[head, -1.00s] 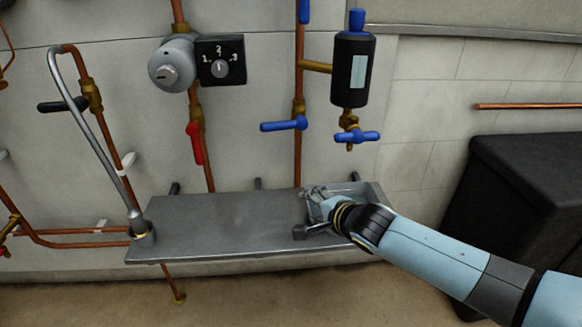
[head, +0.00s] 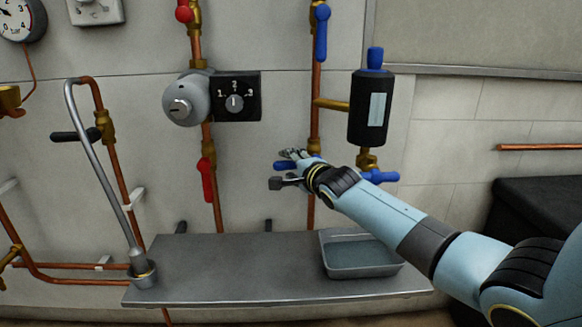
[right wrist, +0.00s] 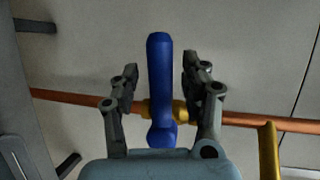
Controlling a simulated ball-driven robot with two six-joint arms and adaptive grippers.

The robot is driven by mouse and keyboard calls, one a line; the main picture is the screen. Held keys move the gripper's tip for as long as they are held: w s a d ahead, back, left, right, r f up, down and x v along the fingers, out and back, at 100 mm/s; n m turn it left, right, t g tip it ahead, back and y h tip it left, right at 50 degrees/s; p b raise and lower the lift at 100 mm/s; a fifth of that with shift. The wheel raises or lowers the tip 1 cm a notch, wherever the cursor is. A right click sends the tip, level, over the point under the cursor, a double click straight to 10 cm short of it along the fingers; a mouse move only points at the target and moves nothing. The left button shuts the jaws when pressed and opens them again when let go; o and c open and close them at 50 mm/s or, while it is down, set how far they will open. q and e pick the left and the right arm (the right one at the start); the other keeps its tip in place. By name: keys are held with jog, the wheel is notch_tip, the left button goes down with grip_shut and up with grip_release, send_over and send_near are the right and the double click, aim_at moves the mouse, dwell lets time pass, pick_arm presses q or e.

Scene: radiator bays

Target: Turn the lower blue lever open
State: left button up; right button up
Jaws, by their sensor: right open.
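The lower blue lever (head: 310,161) sits on the middle copper pipe, largely hidden in the head view by my right gripper (head: 282,168). In the right wrist view the lever (right wrist: 159,75) lies crosswise to its pipe and stands between the two fingers of my right gripper (right wrist: 160,65). The fingers are open, with a visible gap on each side of the lever. The upper blue lever (head: 321,33) is in line with the same pipe, higher up. My left gripper is not in view.
A black canister (head: 370,108) with a blue handle (head: 381,177) under it hangs close on the right. A red lever (head: 207,180) and a dial box (head: 236,97) are on the left. A metal shelf (head: 230,265) with a grey tray (head: 360,262) is below.

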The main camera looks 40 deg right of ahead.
jog(key=shift+w, duration=0.2)
jog(key=shift+c, duration=0.2)
grip_shut()
